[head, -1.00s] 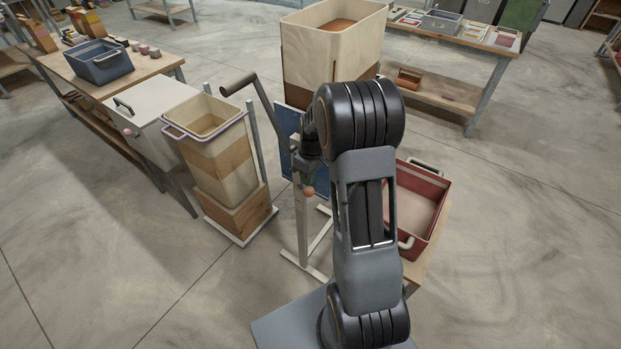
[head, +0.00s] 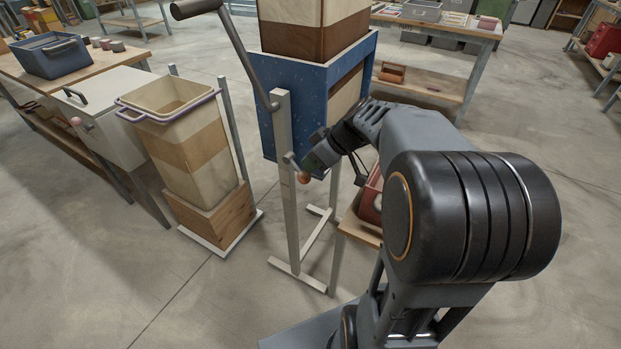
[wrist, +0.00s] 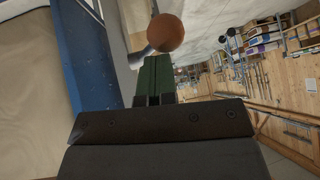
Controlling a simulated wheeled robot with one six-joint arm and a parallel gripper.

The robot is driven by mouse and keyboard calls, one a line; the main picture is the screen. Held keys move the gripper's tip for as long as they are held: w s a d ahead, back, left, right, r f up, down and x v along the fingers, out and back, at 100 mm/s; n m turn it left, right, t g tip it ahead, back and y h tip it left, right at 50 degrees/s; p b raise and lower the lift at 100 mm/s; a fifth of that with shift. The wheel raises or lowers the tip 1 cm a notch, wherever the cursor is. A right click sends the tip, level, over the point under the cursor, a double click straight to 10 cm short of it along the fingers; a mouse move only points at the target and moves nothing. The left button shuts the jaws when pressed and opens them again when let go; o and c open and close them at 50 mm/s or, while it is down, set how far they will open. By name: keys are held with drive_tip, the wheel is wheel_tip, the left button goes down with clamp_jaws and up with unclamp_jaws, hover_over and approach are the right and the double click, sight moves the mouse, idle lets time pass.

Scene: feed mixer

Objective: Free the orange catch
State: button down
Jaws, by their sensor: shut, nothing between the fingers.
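The orange catch shows as a round orange knob (head: 304,177) on the upright grey post (head: 285,190), in front of the blue mixer housing (head: 292,115). In the wrist view the orange knob (wrist: 165,32) stands just beyond my fingertips, top centre. My gripper (head: 309,163) is at the knob, coming from the right. Its green fingers (wrist: 155,75) are shut together with nothing between them. I cannot tell whether the fingertips touch the knob. The catch's mount behind the knob is mostly hidden by my fingers.
A crank arm with a dark handle (head: 196,8) rises from the post. A tall bin with a purple rim (head: 168,118) stands left on a wooden block. A red tray (head: 370,200) sits on a low stand, partly hidden behind my arm. Open floor lies front left.

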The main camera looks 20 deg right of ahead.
drive_tip(key=f+t+y+b, duration=0.1)
drive_tip(key=b, duration=0.4)
drive_tip(key=f+t+y+b, duration=0.1)
drive_tip(key=f+b, duration=0.1)
drive_tip(key=b, duration=0.3)
drive_tip(key=s+f+t+y+b, duration=0.1)
drive_tip(key=b, duration=0.4)
drive_tip(key=shift+d+f, duration=0.3)
drive_tip(key=shift+f+b, duration=0.1)
drive_tip(key=shift+b, duration=0.55)
drive_tip(key=shift+d, duration=0.1)
